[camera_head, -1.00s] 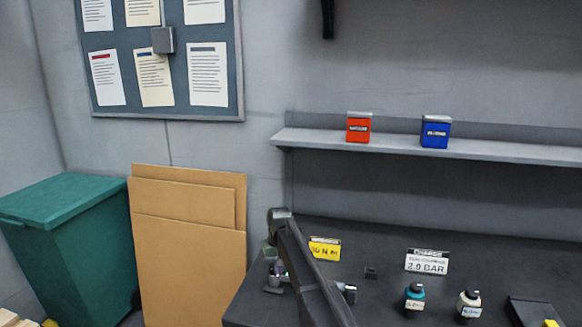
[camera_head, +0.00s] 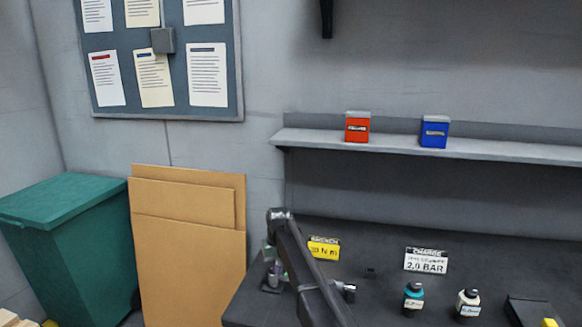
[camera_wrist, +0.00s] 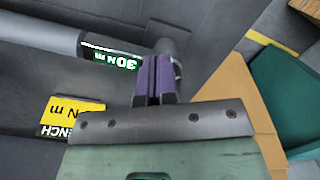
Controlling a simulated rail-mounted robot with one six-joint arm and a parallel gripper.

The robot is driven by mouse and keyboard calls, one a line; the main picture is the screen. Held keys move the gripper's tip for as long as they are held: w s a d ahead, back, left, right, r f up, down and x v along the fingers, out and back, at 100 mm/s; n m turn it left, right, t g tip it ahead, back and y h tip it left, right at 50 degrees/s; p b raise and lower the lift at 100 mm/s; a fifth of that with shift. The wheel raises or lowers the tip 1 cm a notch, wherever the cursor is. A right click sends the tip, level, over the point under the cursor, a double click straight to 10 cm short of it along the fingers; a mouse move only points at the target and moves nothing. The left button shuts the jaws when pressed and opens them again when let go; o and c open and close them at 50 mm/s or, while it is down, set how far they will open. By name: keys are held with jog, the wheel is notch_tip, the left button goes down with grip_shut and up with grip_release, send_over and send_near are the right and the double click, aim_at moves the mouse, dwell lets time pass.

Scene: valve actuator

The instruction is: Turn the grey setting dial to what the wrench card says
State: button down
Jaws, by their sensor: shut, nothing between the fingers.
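The wrench card (camera_head: 323,248) is a yellow card with a dark header, standing on the bench behind my arm. Its figure is hard to read in the head view, with "0 N m" plainest; it also shows partly, with its header inverted, in the wrist view (camera_wrist: 72,115). A grey wrench (camera_wrist: 40,35) lies across the upper left of the wrist view, with a green readout (camera_wrist: 112,60) showing 30 N m. The grey setting dial (camera_wrist: 168,48) appears at its right end. My gripper (camera_wrist: 157,62) is shut and empty, its purple fingers at the dial; contact is unclear.
A white 2.0 BAR card (camera_head: 426,260) stands right of the yellow card. Two small bottles (camera_head: 413,297) (camera_head: 468,303) and a dark tray (camera_head: 528,312) are on the bench. A shelf (camera_head: 430,147) holds a red and a blue box. Cardboard and a green bin stand left.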

jog(key=shift+s+a+f, duration=0.1)
jog(key=shift+s+f, duration=0.25)
jog(key=shift+s, duration=0.55)
notch_tip(320, 180, up, 6)
jog(key=w+p, duration=0.2)
jog(key=p, duration=0.4)
jog(key=shift+f+p, duration=0.15)
jog(key=shift+p, duration=0.15)
